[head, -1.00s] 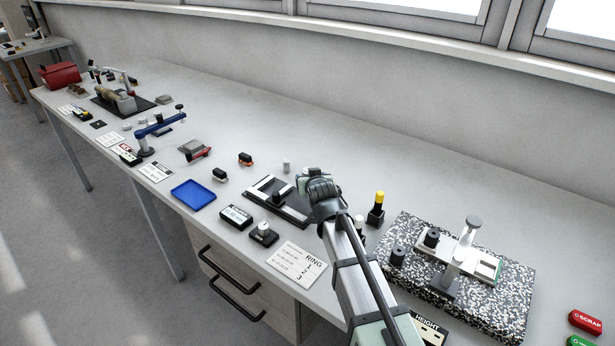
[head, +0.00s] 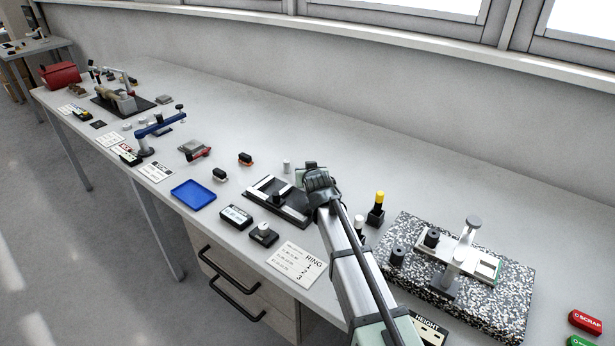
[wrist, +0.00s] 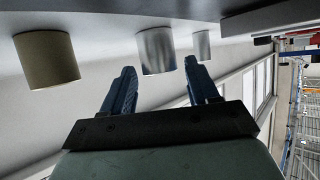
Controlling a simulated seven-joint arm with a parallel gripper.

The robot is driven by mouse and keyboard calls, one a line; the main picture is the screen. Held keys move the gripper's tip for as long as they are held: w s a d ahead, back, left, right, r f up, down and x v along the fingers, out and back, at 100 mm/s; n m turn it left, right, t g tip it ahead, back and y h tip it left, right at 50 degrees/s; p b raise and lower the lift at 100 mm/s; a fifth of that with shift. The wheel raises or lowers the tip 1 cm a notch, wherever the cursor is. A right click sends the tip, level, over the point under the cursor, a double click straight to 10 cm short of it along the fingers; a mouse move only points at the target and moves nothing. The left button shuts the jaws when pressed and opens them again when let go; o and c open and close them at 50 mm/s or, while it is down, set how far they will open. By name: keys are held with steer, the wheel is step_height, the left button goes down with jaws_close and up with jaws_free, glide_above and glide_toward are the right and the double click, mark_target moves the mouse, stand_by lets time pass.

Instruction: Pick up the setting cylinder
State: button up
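A small silver cylinder (head: 286,166), which looks like the setting cylinder, stands upright on the bench behind the black slide fixture. My gripper (wrist: 159,70) is open and empty in the wrist view. A shiny silver cylinder (wrist: 156,52) shows beyond and between its fingertips, apart from them. A smaller silver cylinder (wrist: 202,45) and a brass-coloured cylinder (wrist: 46,58) stand to either side. I cannot tell which wrist-view cylinder matches the head-view one. In the head view my wrist (head: 318,185) is right of the small cylinder, and the fingers are hidden.
The black slide fixture (head: 265,193) lies left of my wrist. A yellow-topped black post (head: 377,208) and a white-topped piece (head: 359,222) stand to the right. A speckled granite plate (head: 500,310) carries a gauge stand. A blue tray (head: 193,194) lies left. The bench behind is clear.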

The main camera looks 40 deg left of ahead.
jaws_close()
stand_by(0.3)
